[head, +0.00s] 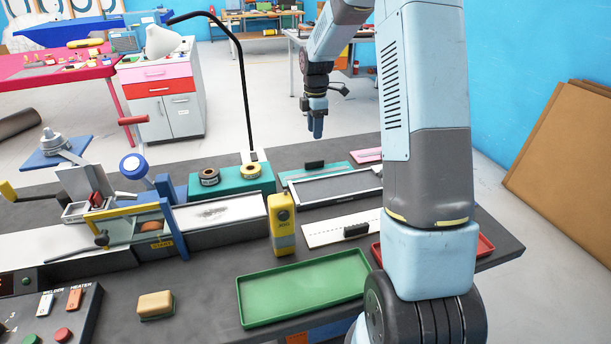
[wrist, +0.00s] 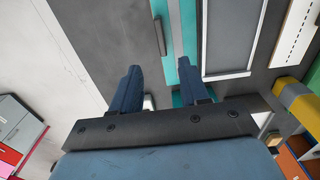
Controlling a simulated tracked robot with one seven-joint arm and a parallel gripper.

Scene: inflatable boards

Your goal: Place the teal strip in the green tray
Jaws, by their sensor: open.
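The teal strip (head: 298,173) lies flat at the back of the dark bench, with a black block (head: 314,165) on it. In the wrist view the strip (wrist: 189,50) runs away from between my fingers, with a pale stripe along it and the black block (wrist: 159,37) at its left side. My gripper (head: 316,134) is open and empty, pointing down above the bench's back side; its two fingers also show in the wrist view (wrist: 158,84). The green tray (head: 305,318) is empty at the front of the bench.
A grey-framed panel (head: 335,203) lies beside the strip, and a white perforated strip (head: 318,237) with a black block lies nearer. A yellow device (head: 282,225) stands behind the green tray. A red tray (head: 486,246) is partly hidden by my arm. A pink strip (head: 367,155) lies at the back.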

